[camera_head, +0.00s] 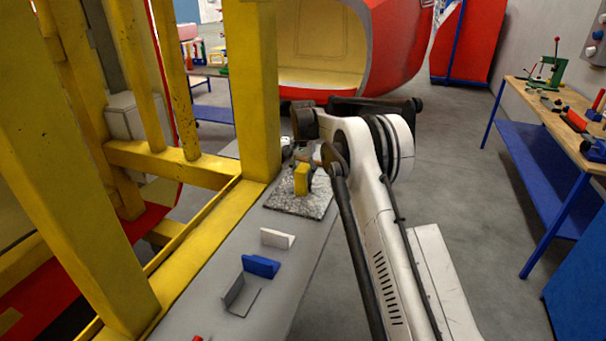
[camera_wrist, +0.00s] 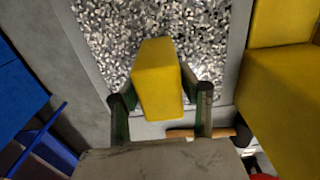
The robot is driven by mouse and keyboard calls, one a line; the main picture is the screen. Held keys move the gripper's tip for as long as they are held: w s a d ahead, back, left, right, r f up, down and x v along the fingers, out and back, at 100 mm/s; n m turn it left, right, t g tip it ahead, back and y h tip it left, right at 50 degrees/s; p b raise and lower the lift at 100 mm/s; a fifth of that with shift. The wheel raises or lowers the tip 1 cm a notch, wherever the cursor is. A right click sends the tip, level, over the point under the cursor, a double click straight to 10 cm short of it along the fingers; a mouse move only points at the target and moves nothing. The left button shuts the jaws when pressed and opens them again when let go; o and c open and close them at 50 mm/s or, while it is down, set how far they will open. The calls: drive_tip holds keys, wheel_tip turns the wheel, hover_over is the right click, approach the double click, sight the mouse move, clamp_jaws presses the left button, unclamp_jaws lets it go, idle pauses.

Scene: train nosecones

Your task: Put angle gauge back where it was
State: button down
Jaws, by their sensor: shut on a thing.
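A yellow piece, which looks like the angle gauge (camera_head: 302,181), is at my gripper over the speckled mat (camera_head: 290,203). In the wrist view the yellow angle gauge (camera_wrist: 157,80) stands between the two fingers of my gripper (camera_wrist: 161,99), which is shut on it. The speckled mat (camera_wrist: 95,35) lies beyond and below it. I cannot tell whether the gauge touches the mat. In the head view my arm partly hides the gripper.
On the grey bench (camera_head: 205,302) nearer the camera stand a white angle piece (camera_head: 277,238), a blue one (camera_head: 261,266) and a grey one (camera_head: 238,297). Yellow posts (camera_head: 252,90) rise along the left. A wooden-handled tool (camera_wrist: 195,132) lies near the gripper. A workbench (camera_head: 565,125) stands right.

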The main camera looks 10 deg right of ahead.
drive_tip(key=shift+f, duration=0.2)
drive_tip(key=c, duration=1.1)
unclamp_jaws()
drive_tip(key=shift+r, duration=0.1)
drive_tip(key=shift+c, duration=0.2)
drive_tip(key=shift+r, duration=0.1)
